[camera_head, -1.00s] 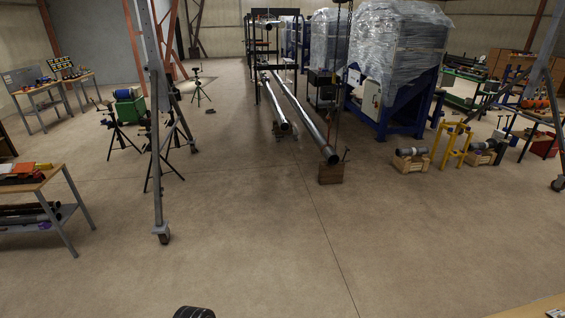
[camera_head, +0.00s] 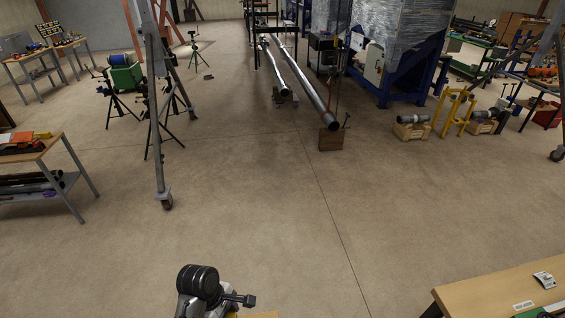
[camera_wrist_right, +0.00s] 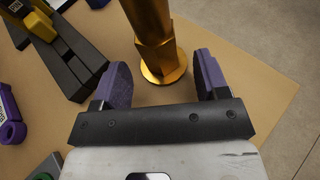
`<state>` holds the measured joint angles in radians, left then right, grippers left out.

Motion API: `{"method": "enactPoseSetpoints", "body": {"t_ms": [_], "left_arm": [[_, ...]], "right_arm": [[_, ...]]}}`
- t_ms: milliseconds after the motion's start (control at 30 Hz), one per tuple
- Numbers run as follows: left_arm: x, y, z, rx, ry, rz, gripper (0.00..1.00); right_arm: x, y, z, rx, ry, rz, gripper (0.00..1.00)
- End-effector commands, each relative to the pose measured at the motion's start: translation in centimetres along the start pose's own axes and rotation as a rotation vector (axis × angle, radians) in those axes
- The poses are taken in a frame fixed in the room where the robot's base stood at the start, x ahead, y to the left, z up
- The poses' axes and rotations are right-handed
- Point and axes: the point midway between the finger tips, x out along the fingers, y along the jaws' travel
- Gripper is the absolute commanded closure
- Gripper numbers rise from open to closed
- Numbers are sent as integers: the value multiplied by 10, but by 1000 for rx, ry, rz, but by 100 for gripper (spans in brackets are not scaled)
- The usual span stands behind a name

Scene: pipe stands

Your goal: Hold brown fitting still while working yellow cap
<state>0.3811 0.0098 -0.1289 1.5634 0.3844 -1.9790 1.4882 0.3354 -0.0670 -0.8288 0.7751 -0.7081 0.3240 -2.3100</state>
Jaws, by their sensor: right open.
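In the right wrist view a shiny golden-brown fitting (camera_wrist_right: 155,45) stands upright, with a hex section and a round flange at its foot on a tan tabletop. I cannot tell whether a separate yellow cap belongs to it. My right gripper (camera_wrist_right: 162,76) is open, its purple-padded fingers on either side of the fitting's lower part. Gaps show between the pads and the fitting, so nothing is gripped. The fitting's top is cut off by the frame edge. My left gripper is not recognisable in either view.
A black and yellow tool (camera_wrist_right: 65,50) lies left of the right fingers, with a purple part (camera_wrist_right: 10,120) beyond. In the head view, a black and grey device (camera_head: 200,282) shows at the bottom edge. A wooden bench (camera_head: 465,290) stands at lower right; the middle floor is clear.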

Motion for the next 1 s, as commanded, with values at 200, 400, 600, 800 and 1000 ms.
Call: {"method": "enactPoseSetpoints", "body": {"t_ms": [200, 400, 600, 800, 1000], "left_arm": [[0, 0, 0, 0, 0, 0, 90], [0, 0, 0, 0, 0, 0, 90], [0, 0, 0, 0, 0, 0, 90], [0, 0, 0, 0, 0, 0, 90], [0, 0, 0, 0, 0, 0, 90]], "right_arm": [[-31, -1, -2, -4, 2, 0, 32], [-58, 0, -1, -2, 2, 0, 32], [-78, 0, -1, -2, 2, 0, 32], [-88, 0, 0, -1, 1, 0, 32], [-90, 0, 0, 0, 1, 0, 32]]}}
